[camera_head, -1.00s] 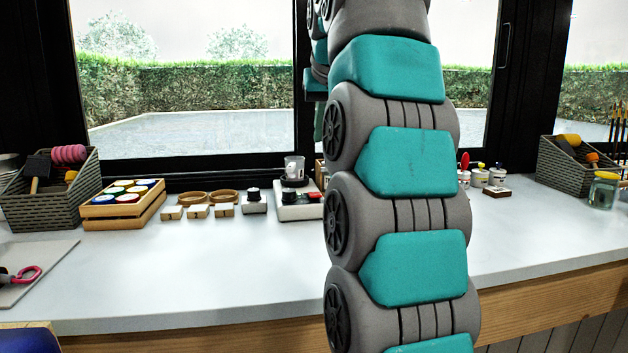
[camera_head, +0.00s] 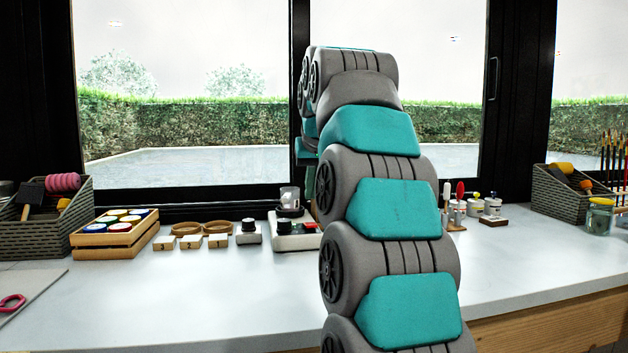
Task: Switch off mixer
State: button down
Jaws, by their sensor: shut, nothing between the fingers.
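A small white device with a clear cup on a dark round top, which looks like the mixer (camera_head: 291,243), stands at the back of the white counter, left of my arm. My arm rises through the middle of the view and bends over at the top. My gripper's fingers are hidden.
Left of the mixer are a small black-knobbed box (camera_head: 249,233), numbered wooden blocks (camera_head: 190,242), a wooden crate of paint pots (camera_head: 115,243) and a grey basket (camera_head: 40,225). Small bottles (camera_head: 475,207) and another basket (camera_head: 575,195) stand right.

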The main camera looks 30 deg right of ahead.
aim_at(311, 228)
jog(key=shift+x, duration=1.1)
jog(key=shift+s+a+f, duration=0.1)
jog(key=shift+s+f, duration=0.15)
jog(key=shift+f, duration=0.65)
jog(key=shift+s+a+f, duration=0.1)
jog(key=shift+s+f, duration=0.15)
jog(key=shift+f, duration=0.65)
jog(key=shift+d, duration=0.1)
jog(key=shift+f, duration=0.1)
jog(key=b, duration=0.2)
jog(key=f+t+b, duration=0.1)
jog(key=shift+s+f+b, duration=0.25)
jog(key=shift+f+b, duration=0.05)
jog(key=shift+b, duration=0.05)
jog(key=shift+r, duration=0.35)
jog(key=shift+w+r+p, duration=0.1)
jog(key=shift+r+p, duration=0.05)
jog(key=shift+p, duration=0.25)
jog(key=shift+r+p, duration=0.4)
jog(key=shift+r, duration=0.2)
